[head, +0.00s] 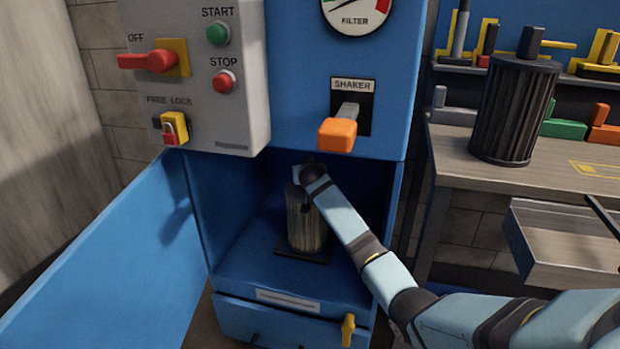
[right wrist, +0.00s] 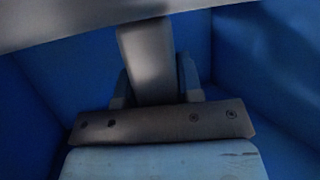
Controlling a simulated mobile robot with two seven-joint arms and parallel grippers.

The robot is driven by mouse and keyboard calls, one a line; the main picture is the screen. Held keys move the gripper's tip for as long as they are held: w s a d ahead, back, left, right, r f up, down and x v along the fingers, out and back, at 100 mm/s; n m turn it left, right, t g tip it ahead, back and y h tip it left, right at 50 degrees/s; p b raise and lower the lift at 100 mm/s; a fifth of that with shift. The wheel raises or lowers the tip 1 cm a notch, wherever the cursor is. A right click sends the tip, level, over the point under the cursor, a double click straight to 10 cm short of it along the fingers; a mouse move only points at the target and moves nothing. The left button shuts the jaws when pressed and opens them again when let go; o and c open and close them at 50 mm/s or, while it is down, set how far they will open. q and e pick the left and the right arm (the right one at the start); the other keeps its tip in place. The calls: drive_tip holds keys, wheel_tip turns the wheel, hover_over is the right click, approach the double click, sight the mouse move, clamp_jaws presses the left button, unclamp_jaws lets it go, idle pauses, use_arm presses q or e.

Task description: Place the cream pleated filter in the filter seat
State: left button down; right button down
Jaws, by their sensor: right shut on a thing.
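The cream pleated filter (head: 304,228) stands upright inside the blue cabinet in the head view. Its bottom is at the dark filter seat (head: 286,252) on the cabinet floor; I cannot tell whether it is fully seated. My right gripper (head: 300,184) is at the top of the filter, partly hidden by my arm. The right wrist view shows my right gripper (right wrist: 155,85) shut on the filter's grey handle (right wrist: 147,55). My left gripper is not in view.
The cabinet door (head: 110,270) is swung open to the left. An orange shaker handle (head: 337,135) sticks out above the opening. A yellow latch (head: 348,330) is on the drawer below. A dark filter (head: 515,110) stands on the workbench (head: 545,175) to the right.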

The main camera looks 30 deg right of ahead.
drive_tip(key=shift+r, duration=0.1)
idle(0.3)
drive_tip(key=c, duration=0.8)
unclamp_jaws()
drive_tip(key=shift+f, duration=0.2)
